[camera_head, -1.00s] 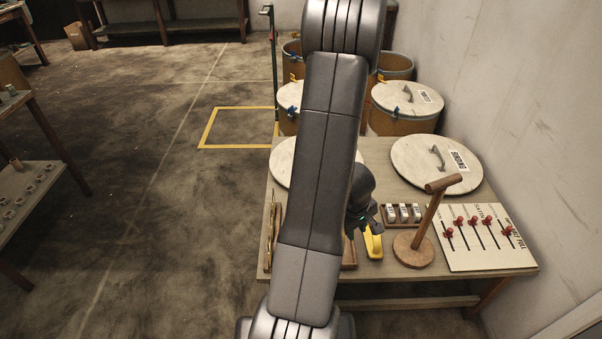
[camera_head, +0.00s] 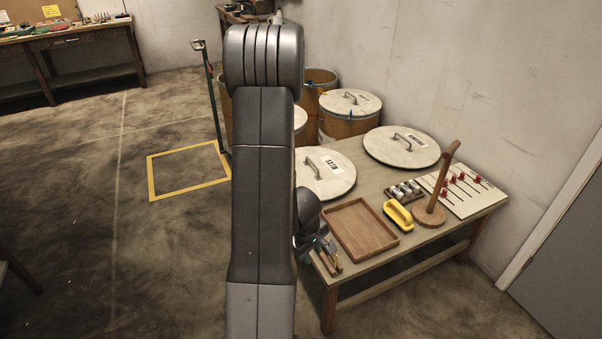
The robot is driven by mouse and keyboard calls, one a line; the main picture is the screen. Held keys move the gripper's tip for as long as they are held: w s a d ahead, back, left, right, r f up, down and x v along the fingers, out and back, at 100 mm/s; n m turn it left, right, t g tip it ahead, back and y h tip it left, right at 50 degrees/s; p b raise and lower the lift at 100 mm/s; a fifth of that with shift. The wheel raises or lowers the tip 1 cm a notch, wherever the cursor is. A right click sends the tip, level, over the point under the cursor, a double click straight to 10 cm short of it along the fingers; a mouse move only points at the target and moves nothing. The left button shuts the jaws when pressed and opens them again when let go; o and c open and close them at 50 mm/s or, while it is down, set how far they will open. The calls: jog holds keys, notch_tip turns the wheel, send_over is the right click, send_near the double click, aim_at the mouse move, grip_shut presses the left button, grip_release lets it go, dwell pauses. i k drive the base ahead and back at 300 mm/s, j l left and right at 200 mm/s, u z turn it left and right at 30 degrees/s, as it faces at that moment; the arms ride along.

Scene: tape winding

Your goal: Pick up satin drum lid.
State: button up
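The satin drum lid (camera_head: 337,184) is a round pale disc with a dark handle and a white label that appears to read SATIN. It lies flat on the worktable, its left side hidden behind my arm. My gripper (camera_head: 318,245) is nearer the camera than the lid in the picture, by the table's left edge and the wooden tray. It is clear of the lid. It is small, dark and partly hidden by my arm, so I cannot tell whether its fingers are open.
A second labelled lid (camera_head: 402,147) lies farther back on the table. A wooden tray (camera_head: 361,229), yellow-handled tool (camera_head: 398,215), wooden stand (camera_head: 429,213) and lever board (camera_head: 462,191) occupy the front and right. Lidded drums (camera_head: 349,115) stand behind. Open floor lies left.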

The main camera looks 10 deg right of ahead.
aim_at(327, 172)
jog(key=i+j+z, duration=0.25)
jog(key=i+j, duration=0.35)
jog(key=i+j+z, duration=0.2)
jog(key=i+j, duration=0.4)
jog(key=i+l+z, duration=0.1)
jog(key=i+l, duration=0.15)
jog(key=i, duration=0.25)
jog(key=i+l+z, duration=0.1)
jog(key=i+l, duration=0.15)
jog(key=i, duration=0.25)
